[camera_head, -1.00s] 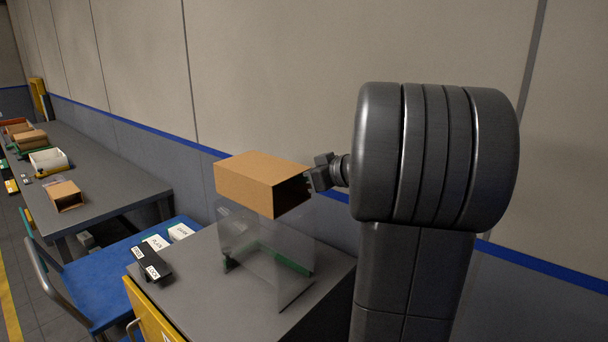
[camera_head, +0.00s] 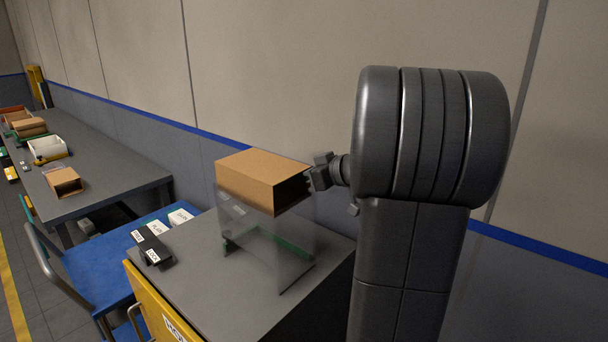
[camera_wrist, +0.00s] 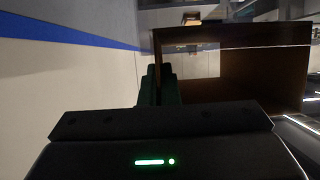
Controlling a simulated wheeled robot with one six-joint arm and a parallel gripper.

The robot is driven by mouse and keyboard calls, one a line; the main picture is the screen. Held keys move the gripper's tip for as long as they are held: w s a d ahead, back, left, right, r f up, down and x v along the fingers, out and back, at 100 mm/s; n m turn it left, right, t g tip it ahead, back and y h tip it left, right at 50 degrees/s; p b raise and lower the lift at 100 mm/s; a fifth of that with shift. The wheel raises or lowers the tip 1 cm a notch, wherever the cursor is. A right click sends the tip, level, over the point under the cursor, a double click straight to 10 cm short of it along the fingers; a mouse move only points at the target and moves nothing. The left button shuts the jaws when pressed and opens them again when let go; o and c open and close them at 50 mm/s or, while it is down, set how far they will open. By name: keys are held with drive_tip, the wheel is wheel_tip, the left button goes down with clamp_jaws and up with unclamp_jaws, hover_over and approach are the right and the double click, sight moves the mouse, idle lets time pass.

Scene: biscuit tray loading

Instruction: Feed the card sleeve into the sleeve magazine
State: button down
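The card sleeve (camera_head: 250,178) is a brown, open-ended box, held roughly level over the sleeve magazine. The magazine has clear walls (camera_head: 293,250) and a green base part (camera_head: 230,245), and stands on a grey cabinet top. The sleeve's lower edge is at about the height of the clear walls' top; I cannot tell whether it is between them. My gripper (camera_head: 314,177) is at the sleeve's right, open end. In the wrist view its dark fingers (camera_wrist: 159,86) are closed at the side wall of the sleeve (camera_wrist: 240,80), whose hollow inside shows.
Black label holders (camera_head: 151,244) lie left of the magazine on the cabinet top (camera_head: 205,290). A blue chair or cart surface (camera_head: 95,265) is beside it. A long grey table (camera_head: 110,165) holds another sleeve (camera_head: 65,181) and a white bin (camera_head: 47,147). A wall runs behind.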

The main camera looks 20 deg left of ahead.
drive_tip(key=c, duration=1.6)
unclamp_jaws()
drive_tip(key=shift+d, duration=0.1)
drive_tip(key=v, duration=1.3)
drive_tip(key=shift+s+d+r, duration=0.1)
drive_tip(key=shift+s+d, duration=0.1)
drive_tip(key=shift+d, duration=0.05)
drive_tip(key=shift+a, duration=0.1)
